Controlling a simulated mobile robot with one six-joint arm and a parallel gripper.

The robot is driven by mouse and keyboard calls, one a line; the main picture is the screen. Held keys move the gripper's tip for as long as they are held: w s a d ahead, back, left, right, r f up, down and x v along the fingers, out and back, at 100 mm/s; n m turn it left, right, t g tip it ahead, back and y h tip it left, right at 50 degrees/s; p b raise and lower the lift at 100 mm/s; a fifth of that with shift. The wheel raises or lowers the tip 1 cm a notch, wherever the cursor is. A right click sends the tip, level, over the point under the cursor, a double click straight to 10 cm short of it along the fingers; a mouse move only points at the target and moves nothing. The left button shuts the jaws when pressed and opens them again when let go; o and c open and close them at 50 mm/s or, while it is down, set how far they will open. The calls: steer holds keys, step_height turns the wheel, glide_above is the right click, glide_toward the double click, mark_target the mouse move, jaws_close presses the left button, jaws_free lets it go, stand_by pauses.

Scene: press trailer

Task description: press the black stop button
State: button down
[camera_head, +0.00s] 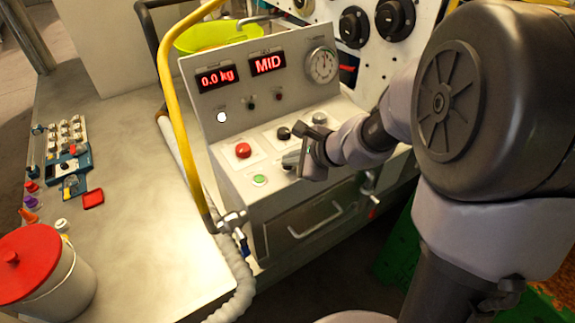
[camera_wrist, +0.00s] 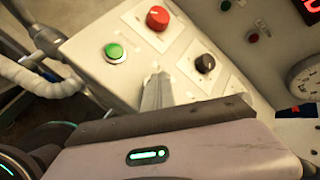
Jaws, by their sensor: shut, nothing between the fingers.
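A small console (camera_head: 225,175) holds several controls on its sloping top. A round black control (camera_head: 284,133) stands on a white plate towards the back, and it also shows in the wrist view (camera_wrist: 205,63). A red control (camera_head: 243,150) stands to its left, and a green button (camera_head: 260,180) in a pale ring sits nearer the front edge. My gripper (camera_head: 290,160) is shut and empty above the console top, in front of the black control and right of the green button. In the wrist view its fingers (camera_wrist: 157,92) point at the panel between the green and black controls, apart from both.
The console's upright panel has red displays (camera_head: 268,63) and a dial gauge (camera_head: 321,65). A yellow pipe (camera_head: 176,110) rises along its left side. A drawer handle (camera_head: 316,222) juts out in front. A red-lidded pot (camera_head: 40,268) stands on the left worktop.

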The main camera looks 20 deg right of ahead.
mark_target(290, 168)
steer(key=shift+r, duration=0.15)
steer(key=shift+r+p, duration=0.6)
steer(key=shift+r, duration=0.05)
step_height(290, 168, up, 5)
steer(key=p, duration=0.4)
steer(key=shift+r, duration=0.1)
stand_by(0.5)
